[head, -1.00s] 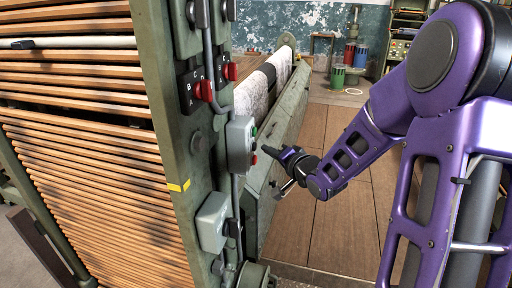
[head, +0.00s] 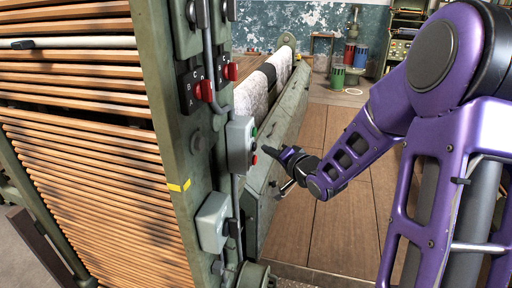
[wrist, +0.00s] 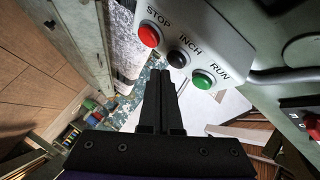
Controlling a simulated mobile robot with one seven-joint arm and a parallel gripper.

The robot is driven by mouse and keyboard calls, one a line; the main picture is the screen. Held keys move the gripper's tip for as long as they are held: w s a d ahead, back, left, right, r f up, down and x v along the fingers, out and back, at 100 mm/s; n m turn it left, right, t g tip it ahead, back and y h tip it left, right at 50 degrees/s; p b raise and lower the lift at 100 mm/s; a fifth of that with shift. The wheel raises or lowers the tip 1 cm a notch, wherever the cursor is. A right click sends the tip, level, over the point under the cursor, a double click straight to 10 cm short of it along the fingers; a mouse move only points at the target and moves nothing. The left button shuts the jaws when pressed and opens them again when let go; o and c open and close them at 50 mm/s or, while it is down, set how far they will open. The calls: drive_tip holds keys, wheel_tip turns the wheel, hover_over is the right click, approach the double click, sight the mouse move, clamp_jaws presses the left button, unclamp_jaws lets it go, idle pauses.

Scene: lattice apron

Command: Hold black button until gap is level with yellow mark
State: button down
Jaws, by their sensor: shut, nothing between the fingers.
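The grey control box (head: 240,145) is on the green machine post. In the wrist view its face shows a red STOP button (wrist: 149,36), the black INCH button (wrist: 177,59) and a green RUN button (wrist: 203,79). My gripper (wrist: 161,74) is shut and empty, its fingertips just short of the black button in the picture. In the head view my gripper (head: 265,150) is at the right of the box; contact cannot be told. The yellow mark (head: 179,186) is on the post edge. The dark gap (head: 80,115) between the wooden slats (head: 100,175) lies higher than the mark.
A second grey box (head: 213,221) sits lower on the post. Red switches (head: 204,90) are above the control box. A green slanted panel (head: 285,130) and fabric roll (head: 262,88) lie behind. The brown floor (head: 335,215) right of the machine is clear.

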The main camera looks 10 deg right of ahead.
drive_tip(key=shift+a, duration=0.1)
idle(0.4)
drive_tip(key=shift+w+a, duration=0.2)
drive_tip(key=shift+a, duration=0.1)
drive_tip(key=shift+w+a, duration=0.2)
drive_tip(key=shift+a, duration=0.35)
idle(2.8)
drive_tip(key=shift+d, duration=0.1)
idle(2.4)
drive_tip(key=shift+s+d+p, duration=0.4)
drive_tip(key=shift+d+p, duration=0.05)
drive_tip(key=shift+d, duration=0.35)
drive_tip(key=shift+s+d+p, duration=0.3)
drive_tip(key=shift+d+p, duration=0.1)
drive_tip(key=shift+d, duration=0.4)
drive_tip(key=shift+s+d+p, duration=0.35)
drive_tip(key=shift+d+p, duration=0.05)
drive_tip(key=shift+d, duration=0.35)
drive_tip(key=shift+s+d+p, duration=0.3)
drive_tip(key=shift+d+p, duration=0.1)
drive_tip(key=shift+d, duration=0.4)
